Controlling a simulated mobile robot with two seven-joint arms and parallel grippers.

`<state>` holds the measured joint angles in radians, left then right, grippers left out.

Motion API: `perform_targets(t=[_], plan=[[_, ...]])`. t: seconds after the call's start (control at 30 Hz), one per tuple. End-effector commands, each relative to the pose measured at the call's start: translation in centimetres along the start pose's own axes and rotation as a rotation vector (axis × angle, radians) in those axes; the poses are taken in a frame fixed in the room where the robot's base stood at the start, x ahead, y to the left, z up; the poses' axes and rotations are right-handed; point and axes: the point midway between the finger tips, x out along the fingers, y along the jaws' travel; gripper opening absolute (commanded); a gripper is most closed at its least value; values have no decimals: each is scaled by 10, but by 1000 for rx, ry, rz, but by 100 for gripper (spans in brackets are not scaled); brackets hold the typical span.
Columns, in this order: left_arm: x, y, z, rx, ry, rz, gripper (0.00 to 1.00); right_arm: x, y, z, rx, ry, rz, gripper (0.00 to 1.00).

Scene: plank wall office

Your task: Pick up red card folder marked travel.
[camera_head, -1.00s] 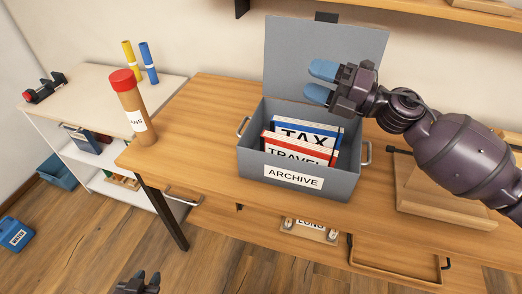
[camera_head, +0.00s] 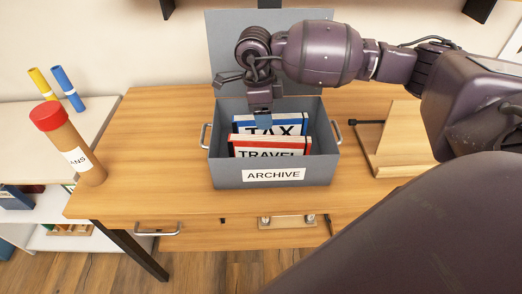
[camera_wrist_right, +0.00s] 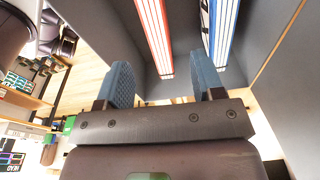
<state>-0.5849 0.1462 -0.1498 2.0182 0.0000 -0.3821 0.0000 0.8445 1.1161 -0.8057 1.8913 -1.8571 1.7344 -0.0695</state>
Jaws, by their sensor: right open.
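The red card folder marked TRAVEL (camera_head: 270,150) stands upright in the front of the grey ARCHIVE box (camera_head: 225,176). A blue folder marked TAX (camera_head: 285,124) stands right behind it. My right gripper (camera_head: 263,121) points down over the box, just above the folders, and partly hides the TAX folder. In the right wrist view its blue fingers (camera_wrist_right: 165,80) are apart with nothing between them. There the red folder's edge (camera_wrist_right: 154,35) lies ahead, in line with the gap; the blue folder's edge (camera_wrist_right: 221,35) is to the right. My left gripper is out of view.
The box's lid (camera_head: 228,45) stands open behind my right arm. A brown tube with a red cap (camera_head: 72,155) stands at the table's left. A wooden stand (camera_head: 395,140) is right of the box. The tabletop (camera_head: 150,120) between tube and box is clear.

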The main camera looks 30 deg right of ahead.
Motion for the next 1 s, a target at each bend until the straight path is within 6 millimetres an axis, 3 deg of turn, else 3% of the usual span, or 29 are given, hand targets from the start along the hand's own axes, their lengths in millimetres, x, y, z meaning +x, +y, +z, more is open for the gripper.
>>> perform_targets(t=[0.17,0.5,0.77,1.0], plan=[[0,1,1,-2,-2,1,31,9,1,-3,-4,19,7,62],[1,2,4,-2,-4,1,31,53,2,-3,-3,16,8,62],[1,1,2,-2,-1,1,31,70,4,-2,-4,14,8,62],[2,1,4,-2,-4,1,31,103,6,-2,-3,15,9,62]])
